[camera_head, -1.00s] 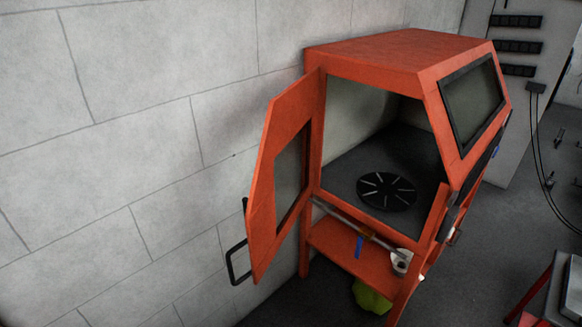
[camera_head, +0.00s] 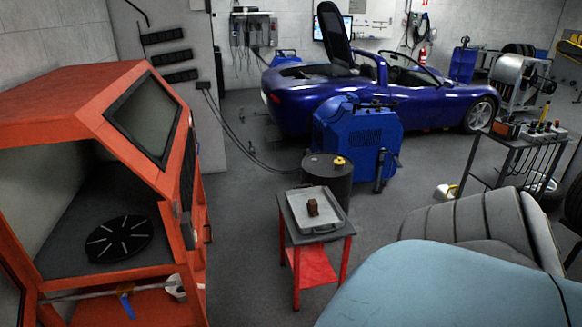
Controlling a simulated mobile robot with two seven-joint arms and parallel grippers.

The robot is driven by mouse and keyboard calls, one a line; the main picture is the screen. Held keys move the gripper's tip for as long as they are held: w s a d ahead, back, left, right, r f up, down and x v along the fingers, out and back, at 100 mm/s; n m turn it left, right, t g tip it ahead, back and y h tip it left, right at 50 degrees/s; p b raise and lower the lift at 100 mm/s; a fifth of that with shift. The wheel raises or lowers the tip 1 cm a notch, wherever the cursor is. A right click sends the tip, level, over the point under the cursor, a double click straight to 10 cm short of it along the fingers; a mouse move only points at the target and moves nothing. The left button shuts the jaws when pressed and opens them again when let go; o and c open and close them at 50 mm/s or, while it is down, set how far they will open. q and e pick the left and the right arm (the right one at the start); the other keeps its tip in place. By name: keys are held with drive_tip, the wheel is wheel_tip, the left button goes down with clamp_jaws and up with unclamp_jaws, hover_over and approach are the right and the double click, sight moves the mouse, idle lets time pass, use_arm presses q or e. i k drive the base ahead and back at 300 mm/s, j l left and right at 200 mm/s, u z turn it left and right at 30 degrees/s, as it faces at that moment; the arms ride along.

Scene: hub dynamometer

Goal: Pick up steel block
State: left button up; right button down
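A small brown block (camera_head: 313,207), likely the steel block, rests in a shallow metal tray (camera_head: 328,220). The tray lies on top of a small cart (camera_head: 287,222) with red legs and a red lower shelf, in the lower middle of the head view. The block is too small to make out its finish. Neither of my grippers shows in this view.
An orange cabinet (camera_head: 50,103) with a dark round turntable (camera_head: 118,239) stands at the left. A dark drum (camera_head: 329,178) and a blue machine (camera_head: 356,143) stand behind the cart. Open floor lies between cabinet and cart.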

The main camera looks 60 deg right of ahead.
sight(312, 206)
drive_tip(key=z, duration=2.1)
drive_tip(key=i+u, duration=0.15)
drive_tip(key=i, duration=0.4)
drive_tip(key=i+u, duration=0.1)
drive_tip(key=i, duration=0.4)
drive_tip(key=i+l+u, duration=0.15)
drive_tip(key=i, duration=0.4)
drive_tip(key=i+l+u, duration=0.1)
drive_tip(key=i, duration=0.4)
drive_tip(key=i+l+u, duration=0.15)
drive_tip(key=i, duration=0.4)
drive_tip(key=l, duration=0.1)
